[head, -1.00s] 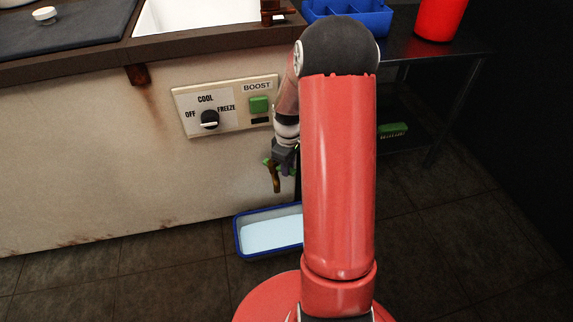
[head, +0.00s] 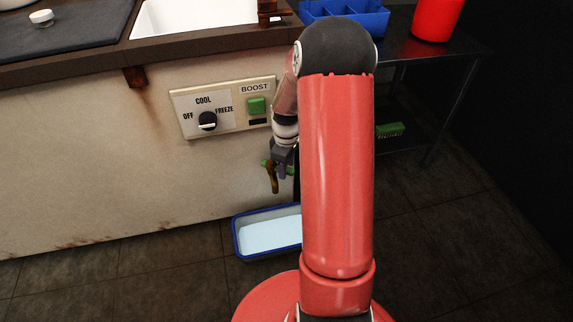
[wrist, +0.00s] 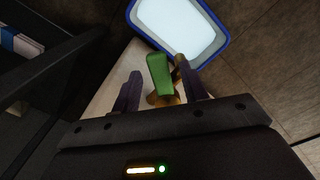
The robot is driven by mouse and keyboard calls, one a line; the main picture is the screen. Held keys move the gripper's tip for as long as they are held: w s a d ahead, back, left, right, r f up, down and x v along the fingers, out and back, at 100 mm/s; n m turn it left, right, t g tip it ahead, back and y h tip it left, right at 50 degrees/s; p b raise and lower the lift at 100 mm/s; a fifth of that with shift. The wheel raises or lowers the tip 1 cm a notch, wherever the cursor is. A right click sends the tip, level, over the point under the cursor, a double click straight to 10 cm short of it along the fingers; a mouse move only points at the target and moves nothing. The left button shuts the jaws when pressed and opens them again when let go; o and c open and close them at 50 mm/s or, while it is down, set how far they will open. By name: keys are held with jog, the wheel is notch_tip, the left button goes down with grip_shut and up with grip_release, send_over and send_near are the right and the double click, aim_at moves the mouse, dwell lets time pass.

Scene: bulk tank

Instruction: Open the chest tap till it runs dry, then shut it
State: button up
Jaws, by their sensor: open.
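The tap on the chest's front has a brass spout (head: 273,180) pointing down, and its green lever (wrist: 159,74) shows in the wrist view. My gripper (head: 281,166) is at the tap. In the wrist view my gripper (wrist: 158,69) is open, with one dark finger on each side of the green lever and gaps showing beside it. A blue-rimmed tray (head: 236,238) holding pale liquid is on the floor below the tap; it also shows in the wrist view (wrist: 222,45). I see no clear stream from the spout. My arm hides the tray's right end.
A control panel (head: 178,105) with a black knob (head: 207,121) and green boost button (head: 256,105) is on the chest wall above left of the tap. A side table (head: 425,50) with a blue divided bin (head: 350,18) and red container (head: 437,18) stands right. A green brush (head: 390,130) lies beneath.

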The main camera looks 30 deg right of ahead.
notch_tip(320, 180, up, 8)
jog(key=shift+f+p, duration=0.1)
jog(key=shift+p, duration=0.6)
jog(key=shift+c, duration=0.3)
